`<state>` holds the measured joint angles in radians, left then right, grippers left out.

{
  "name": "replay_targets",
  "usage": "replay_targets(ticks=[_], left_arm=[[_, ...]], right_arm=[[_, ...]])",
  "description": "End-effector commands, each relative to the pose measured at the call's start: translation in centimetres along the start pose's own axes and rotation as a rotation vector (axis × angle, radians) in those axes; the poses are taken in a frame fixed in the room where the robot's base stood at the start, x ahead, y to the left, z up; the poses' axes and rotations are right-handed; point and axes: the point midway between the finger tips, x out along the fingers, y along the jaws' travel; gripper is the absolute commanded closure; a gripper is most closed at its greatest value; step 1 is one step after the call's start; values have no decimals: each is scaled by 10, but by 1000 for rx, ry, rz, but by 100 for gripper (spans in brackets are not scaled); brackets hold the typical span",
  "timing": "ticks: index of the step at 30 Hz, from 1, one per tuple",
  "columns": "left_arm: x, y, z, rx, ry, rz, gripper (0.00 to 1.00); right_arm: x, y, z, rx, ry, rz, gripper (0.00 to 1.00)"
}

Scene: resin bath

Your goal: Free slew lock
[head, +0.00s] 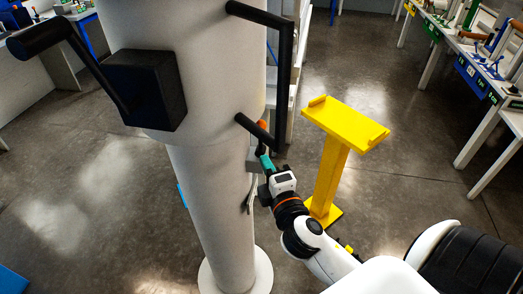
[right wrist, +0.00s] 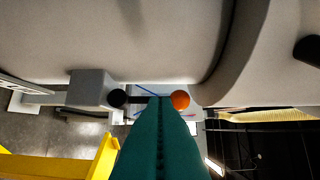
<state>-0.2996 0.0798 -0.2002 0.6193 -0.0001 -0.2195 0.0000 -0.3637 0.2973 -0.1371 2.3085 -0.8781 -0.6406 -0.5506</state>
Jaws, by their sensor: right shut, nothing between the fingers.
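The slew lock appears to be a small lever with an orange knob (head: 261,125) on the side of the white column (head: 210,190). In the right wrist view the orange knob (right wrist: 180,99) shows just right of my fingertips. A black round end (right wrist: 117,98) shows left of them, beside a pale block (right wrist: 92,88) on the column. My right gripper (head: 265,161) has teal fingers, shut and empty, just below the knob in the head view. In the wrist view the fingertips (right wrist: 160,99) cover the middle of the lever; I cannot tell whether they touch it. My left gripper is out of view.
A long black handle (head: 284,85) hangs beside the column above my right gripper. A black box (head: 146,88) with a crank (head: 38,37) juts out at left. A yellow stand (head: 328,175) is close at right.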

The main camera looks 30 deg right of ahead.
Motion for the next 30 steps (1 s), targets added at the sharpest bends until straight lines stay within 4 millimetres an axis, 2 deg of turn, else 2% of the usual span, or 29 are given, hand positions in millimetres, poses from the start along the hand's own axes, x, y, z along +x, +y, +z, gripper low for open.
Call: replay_targets(ticks=[9,15,21,30], left_arm=[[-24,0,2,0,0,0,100],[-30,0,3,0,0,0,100],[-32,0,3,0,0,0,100],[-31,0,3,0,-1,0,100]], right_arm=[[58,-5,0,-1,1,-2,100],[83,-2,0,0,0,0,100],[90,-1,0,1,0,1,100],[90,0,0,2,0,0,100]])
